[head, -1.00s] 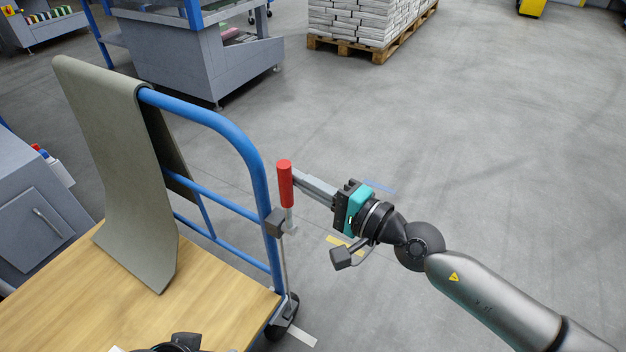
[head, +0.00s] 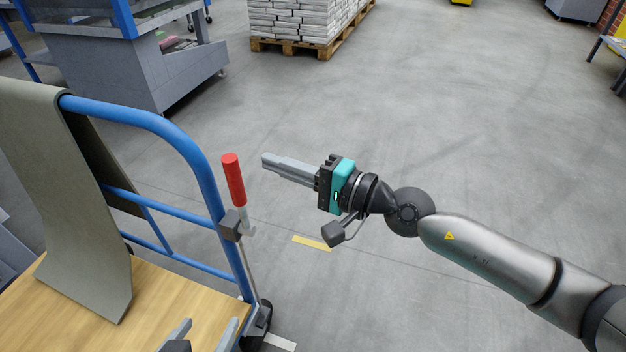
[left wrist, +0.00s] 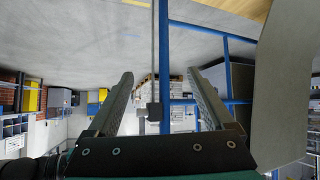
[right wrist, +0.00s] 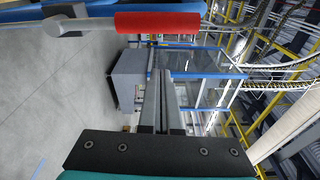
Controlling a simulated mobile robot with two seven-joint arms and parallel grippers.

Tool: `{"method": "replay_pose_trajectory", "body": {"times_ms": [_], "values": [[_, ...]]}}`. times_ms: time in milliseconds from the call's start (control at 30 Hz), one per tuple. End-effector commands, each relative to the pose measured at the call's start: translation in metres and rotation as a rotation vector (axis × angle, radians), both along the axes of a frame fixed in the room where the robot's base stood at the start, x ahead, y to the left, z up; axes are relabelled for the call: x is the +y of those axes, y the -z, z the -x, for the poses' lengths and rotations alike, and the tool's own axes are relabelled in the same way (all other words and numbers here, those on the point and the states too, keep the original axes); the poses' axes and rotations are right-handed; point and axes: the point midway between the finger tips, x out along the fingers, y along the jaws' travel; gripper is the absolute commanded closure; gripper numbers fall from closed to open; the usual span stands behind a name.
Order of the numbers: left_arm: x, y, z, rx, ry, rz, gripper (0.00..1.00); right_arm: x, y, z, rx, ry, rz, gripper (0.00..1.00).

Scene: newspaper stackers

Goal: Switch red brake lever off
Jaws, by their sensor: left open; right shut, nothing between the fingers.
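The red brake lever (head: 233,180) stands nearly upright, its top leaning slightly left, on a grey bracket at the right end of the cart's blue push frame (head: 187,135). My right gripper (head: 265,161) is shut and empty, just right of the red handle with a small gap. In the right wrist view the red handle (right wrist: 160,22) lies across the top, beyond the shut fingertips (right wrist: 165,74). My left gripper (head: 204,330) is open and empty, low over the cart's front right part. In the left wrist view its fingers (left wrist: 161,82) are spread, with the frame and rod behind.
The cart has a wooden deck (head: 160,300), with a grey-green sheet (head: 60,190) draped over its frame. A grey machine (head: 130,70) stands behind. A pallet of newspapers (head: 300,20) is at the back. The floor right of the cart is clear.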

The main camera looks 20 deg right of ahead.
Motion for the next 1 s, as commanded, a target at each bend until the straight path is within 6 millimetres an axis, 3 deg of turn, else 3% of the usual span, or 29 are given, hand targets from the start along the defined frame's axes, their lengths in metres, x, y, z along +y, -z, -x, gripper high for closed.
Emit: {"method": "replay_pose_trajectory", "body": {"times_ms": [467,1000], "values": [[-0.030,-0.008,-0.008,-0.251,0.021,0.144,0.14,-0.022,0.002,0.021,0.001,0.000,0.001,1.00],[-0.049,-0.029,0.000,-0.500,0.011,0.300,0.14,-0.041,0.002,0.042,0.003,0.000,0.000,1.00]]}}
